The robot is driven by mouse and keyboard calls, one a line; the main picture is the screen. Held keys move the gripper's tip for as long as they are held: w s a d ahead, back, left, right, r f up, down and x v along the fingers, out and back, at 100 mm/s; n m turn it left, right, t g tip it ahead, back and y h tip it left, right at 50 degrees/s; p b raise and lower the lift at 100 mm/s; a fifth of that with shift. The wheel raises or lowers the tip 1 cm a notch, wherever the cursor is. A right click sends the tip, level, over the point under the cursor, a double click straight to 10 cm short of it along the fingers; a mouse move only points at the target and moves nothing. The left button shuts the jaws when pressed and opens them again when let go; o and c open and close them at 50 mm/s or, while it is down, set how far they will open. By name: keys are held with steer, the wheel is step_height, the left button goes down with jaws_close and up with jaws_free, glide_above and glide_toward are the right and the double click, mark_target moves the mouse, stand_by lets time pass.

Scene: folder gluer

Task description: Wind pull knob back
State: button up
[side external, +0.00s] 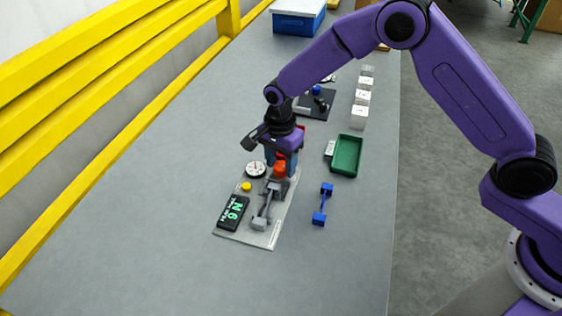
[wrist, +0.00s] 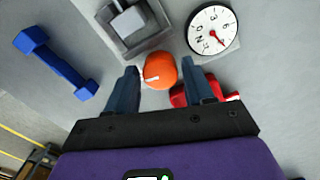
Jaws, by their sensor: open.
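The orange-red pull knob (side external: 280,168) stands at the back end of a grey fixture on a light base plate (side external: 258,238). In the wrist view the knob (wrist: 159,71) is round, with a small white mark on it. My gripper (side external: 281,165) is directly above and around the knob's end of the fixture. In the wrist view my gripper (wrist: 165,82) is open, one finger on each side of the knob, with visible gaps. A round white dial (wrist: 212,30) with a red needle lies beside the knob; it also shows in the side view (side external: 256,169).
A black display reading "NG" (side external: 233,212) and a yellow button (side external: 246,187) are on the plate. A blue dumbbell-shaped part (side external: 322,204) and a green tray (side external: 346,156) lie to the right. A red part (wrist: 180,96) is near the right finger. White cubes (side external: 359,117) stand farther back.

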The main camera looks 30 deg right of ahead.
steer(key=shift+f, duration=0.15)
steer(key=shift+c, duration=0.3)
steer(key=c, duration=0.7)
steer(key=shift+n, duration=3)
steer(key=o, duration=0.8)
steer(key=shift+c, duration=0.2)
